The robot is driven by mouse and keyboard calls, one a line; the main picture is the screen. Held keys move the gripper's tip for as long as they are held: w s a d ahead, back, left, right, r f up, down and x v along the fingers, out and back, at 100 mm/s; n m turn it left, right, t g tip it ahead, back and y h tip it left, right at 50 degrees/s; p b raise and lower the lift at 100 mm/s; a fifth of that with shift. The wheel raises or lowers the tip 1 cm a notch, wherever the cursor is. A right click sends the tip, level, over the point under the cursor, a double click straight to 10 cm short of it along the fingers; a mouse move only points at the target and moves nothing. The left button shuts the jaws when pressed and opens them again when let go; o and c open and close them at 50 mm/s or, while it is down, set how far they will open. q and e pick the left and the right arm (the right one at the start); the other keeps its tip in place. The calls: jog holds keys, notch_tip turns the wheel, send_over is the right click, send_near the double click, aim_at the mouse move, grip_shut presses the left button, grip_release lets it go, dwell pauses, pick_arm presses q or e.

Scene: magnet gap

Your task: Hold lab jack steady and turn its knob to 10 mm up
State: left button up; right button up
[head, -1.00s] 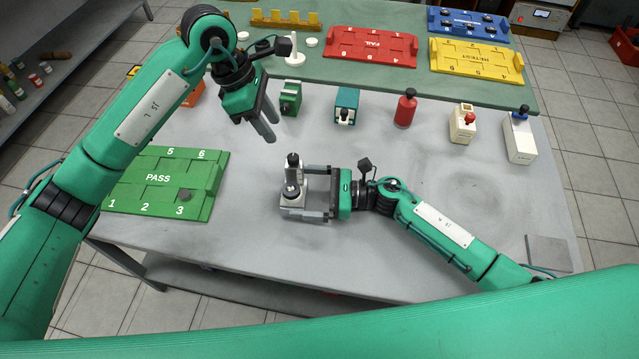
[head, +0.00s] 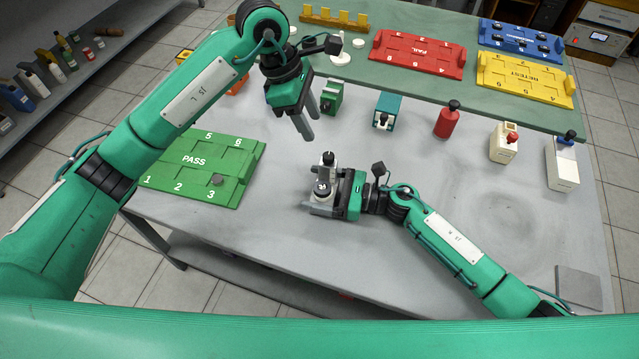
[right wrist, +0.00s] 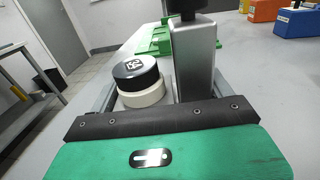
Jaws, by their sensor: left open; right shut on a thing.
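The lab jack (head: 322,197) is a small grey device near the table's front edge, with a grey upright post with a black top and a round black-topped knob. In the right wrist view the knob (right wrist: 137,72) has a pale lower ring and white marking, too small to read surely. It stands left of the grey post (right wrist: 195,55). My right gripper (head: 324,200) is shut on the lab jack from the right, one finger on each side. My left gripper (head: 312,126) is open and empty, above and behind the lab jack, apart from it, fingers pointing down.
A green PASS tray (head: 194,161) lies to the left. Behind stand a green block (head: 332,97), a teal block (head: 387,110), a red bottle (head: 448,122) and two white containers. Red, yellow and blue trays lie on the green mat at the back. The table right of my right arm is mostly clear.

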pick_arm(q)
jog(key=s+d+f+n+g+h, duration=0.2)
jog(key=s+d+f+n+h, duration=0.15)
jog(key=s+d+h, duration=0.25)
jog(key=m+t+h, duration=0.1)
jog(key=m+t, duration=1.6)
jog(key=m, duration=1)
send_near(325, 161)
jog(key=x, duration=1.1)
jog(key=shift+w+d+f, duration=0.1)
jog(key=shift+w, duration=0.05)
grip_shut()
